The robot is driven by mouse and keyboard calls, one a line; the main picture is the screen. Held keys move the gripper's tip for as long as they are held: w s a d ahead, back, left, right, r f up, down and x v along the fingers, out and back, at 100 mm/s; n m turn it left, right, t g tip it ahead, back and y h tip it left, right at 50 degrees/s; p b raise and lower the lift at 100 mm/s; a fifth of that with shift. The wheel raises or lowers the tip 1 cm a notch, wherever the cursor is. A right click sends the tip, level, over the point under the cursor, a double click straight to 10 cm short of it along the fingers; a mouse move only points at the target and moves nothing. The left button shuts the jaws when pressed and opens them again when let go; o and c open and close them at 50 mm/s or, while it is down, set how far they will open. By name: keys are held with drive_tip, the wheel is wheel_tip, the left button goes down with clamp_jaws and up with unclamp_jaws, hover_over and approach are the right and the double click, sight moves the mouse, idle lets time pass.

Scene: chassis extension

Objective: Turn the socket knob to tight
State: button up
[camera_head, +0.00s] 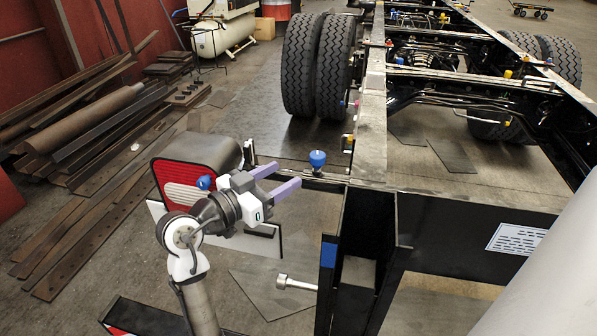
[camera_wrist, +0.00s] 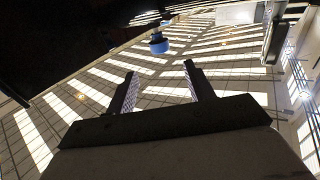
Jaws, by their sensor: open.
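A blue round knob (camera_head: 317,158) stands upright on a dark chassis bar. In the wrist view a blue knob (camera_wrist: 158,43) shows beyond the fingertips, near the top centre. A silver metal piece with a round end (camera_head: 284,281) sticks out leftward from the dark chassis post, lower down. No label tells which of these is the socket knob. My gripper (camera_head: 286,176) has two purple fingers spread apart with nothing between them. Its tips point right, just left of and below the blue knob, apart from it. The fingers (camera_wrist: 161,72) also show open and empty in the wrist view.
A red-and-white lamp unit (camera_head: 186,185) and a second blue knob (camera_head: 204,182) are close by my wrist. The black chassis frame (camera_head: 440,240) fills the right side. Twin tyres (camera_head: 315,65) stand behind. Metal bars and a pipe (camera_head: 85,118) lie on the floor at left.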

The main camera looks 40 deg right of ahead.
drive_tip(key=a, duration=0.2)
drive_tip(key=shift+s+a, duration=0.15)
drive_tip(key=shift+a, duration=0.15)
